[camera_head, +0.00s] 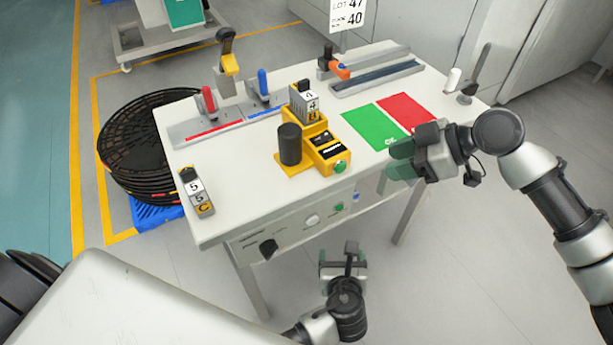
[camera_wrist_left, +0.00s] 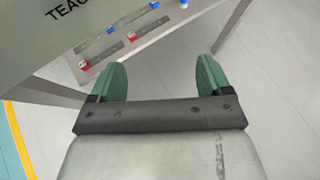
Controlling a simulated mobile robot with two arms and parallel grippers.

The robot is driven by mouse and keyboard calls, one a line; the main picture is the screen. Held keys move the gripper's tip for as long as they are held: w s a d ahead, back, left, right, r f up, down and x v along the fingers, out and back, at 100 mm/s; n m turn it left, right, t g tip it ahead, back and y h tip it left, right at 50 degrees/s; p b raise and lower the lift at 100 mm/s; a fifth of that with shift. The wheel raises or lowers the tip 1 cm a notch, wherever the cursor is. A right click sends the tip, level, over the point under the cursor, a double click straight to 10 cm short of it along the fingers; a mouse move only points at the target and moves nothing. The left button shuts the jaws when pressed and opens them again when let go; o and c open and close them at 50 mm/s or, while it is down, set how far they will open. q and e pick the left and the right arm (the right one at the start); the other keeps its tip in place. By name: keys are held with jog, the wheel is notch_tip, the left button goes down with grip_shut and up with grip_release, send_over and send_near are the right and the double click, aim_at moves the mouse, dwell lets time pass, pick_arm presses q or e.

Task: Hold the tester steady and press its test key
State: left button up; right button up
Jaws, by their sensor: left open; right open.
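The tester is a yellow device (camera_head: 325,148) with a black cylinder (camera_head: 290,143) on its left and a green round key (camera_head: 341,166) at its front right corner. It stands on the white table (camera_head: 250,190), with a number block on its back part. My right gripper (camera_head: 399,160) is open and empty, to the right of the tester and apart from it, over the table's right part. My left gripper (camera_head: 342,262) is open and empty in front of the table, lower in the picture than its front edge; its green fingers (camera_wrist_left: 160,80) show apart in the left wrist view.
Green (camera_head: 372,128) and red (camera_head: 408,110) mats lie right of the tester. A rail with red and blue levers (camera_head: 225,122) stands behind left. A code block (camera_head: 197,192) is at the left edge.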

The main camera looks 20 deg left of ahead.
pick_arm(q)
notch_tip(320, 180, up, 11)
jog(key=w+m+t+y, duration=0.1)
jog(key=m+t+y, duration=0.1)
jog(key=n+y, duration=0.5)
send_near(293, 145)
jog(key=w, duration=0.1)
jog(key=x, duration=1.1)
jog(key=shift+s+a, duration=0.1)
jog(key=shift+a, duration=0.3)
jog(key=c, duration=1.2)
jog(key=shift+c, duration=0.2)
pick_arm(e)
grip_shut()
